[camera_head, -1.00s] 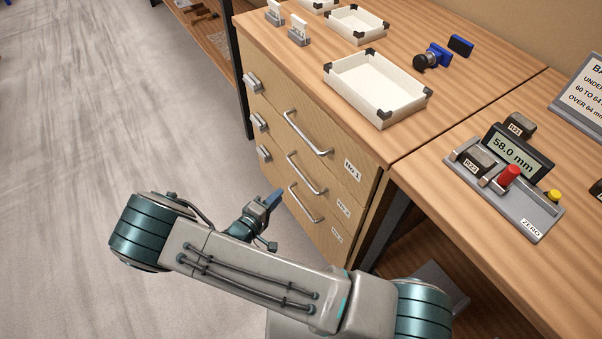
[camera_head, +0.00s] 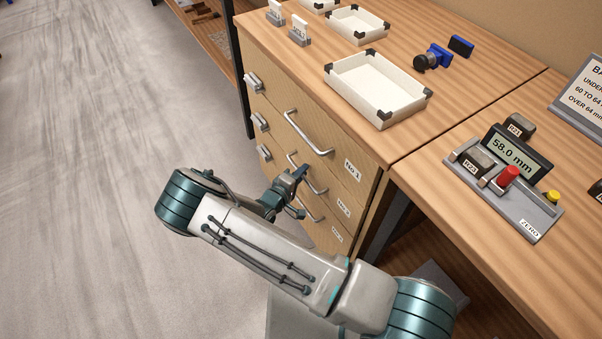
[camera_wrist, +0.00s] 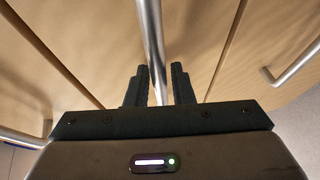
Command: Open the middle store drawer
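The middle store drawer (camera_head: 331,201), labelled No.2, is in the wooden cabinet and looks shut, flush with the drawers above and below. Its silver bar handle (camera_head: 318,189) is partly hidden by my gripper (camera_head: 297,178), which is at the drawer front. In the wrist view the handle (camera_wrist: 152,40) runs between the two dark fingers of my gripper (camera_wrist: 160,87). The fingers are open, one on each side of the bar, with a visible gap on at least the right side. I cannot tell whether the left finger touches the bar.
The top drawer handle (camera_head: 308,134) is just above my gripper and the bottom handle (camera_head: 310,211) just below. Grey latches (camera_head: 260,121) sit at the cabinet's left edge. White trays (camera_head: 377,88) and a measuring device (camera_head: 505,180) stand on the worktops. The floor to the left is clear.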

